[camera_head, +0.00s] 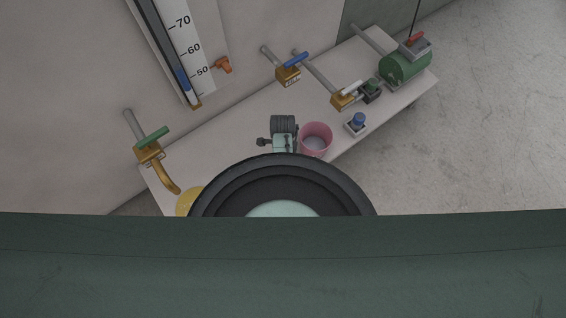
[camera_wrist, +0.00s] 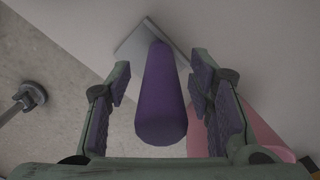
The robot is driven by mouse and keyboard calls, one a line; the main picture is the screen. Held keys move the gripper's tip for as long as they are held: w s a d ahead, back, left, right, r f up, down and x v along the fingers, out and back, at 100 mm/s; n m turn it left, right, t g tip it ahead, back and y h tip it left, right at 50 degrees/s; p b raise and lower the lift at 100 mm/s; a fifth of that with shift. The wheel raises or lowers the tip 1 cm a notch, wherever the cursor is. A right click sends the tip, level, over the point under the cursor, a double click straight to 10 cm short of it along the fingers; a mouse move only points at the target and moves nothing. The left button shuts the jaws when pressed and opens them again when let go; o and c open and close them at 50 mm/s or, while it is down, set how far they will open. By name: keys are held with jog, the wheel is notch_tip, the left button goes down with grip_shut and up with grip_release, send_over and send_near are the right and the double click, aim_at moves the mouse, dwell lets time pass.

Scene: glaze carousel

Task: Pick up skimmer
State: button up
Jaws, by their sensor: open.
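The skimmer shows in the wrist view as a thick purple handle (camera_wrist: 161,95), with a flat grey plate (camera_wrist: 135,42) at its far end. My gripper (camera_wrist: 160,72) is open, with one finger on each side of the handle. A gap shows between the handle and each finger pad, so neither seems to touch it. The near end of the handle faces the wrist camera. In the head view I cannot make out the skimmer; a large dark round part blocks the lower middle.
A pink cup (camera_head: 316,138) stands on the pale bench (camera_head: 232,122); a pink vessel (camera_wrist: 262,135) is close behind my right finger in the wrist view. Valves with blue (camera_head: 295,59), white and green handles line the wall. A green tank (camera_head: 405,66) sits at the bench's far end.

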jog(key=shift+c, duration=0.4)
grip_shut()
dwell(0.4)
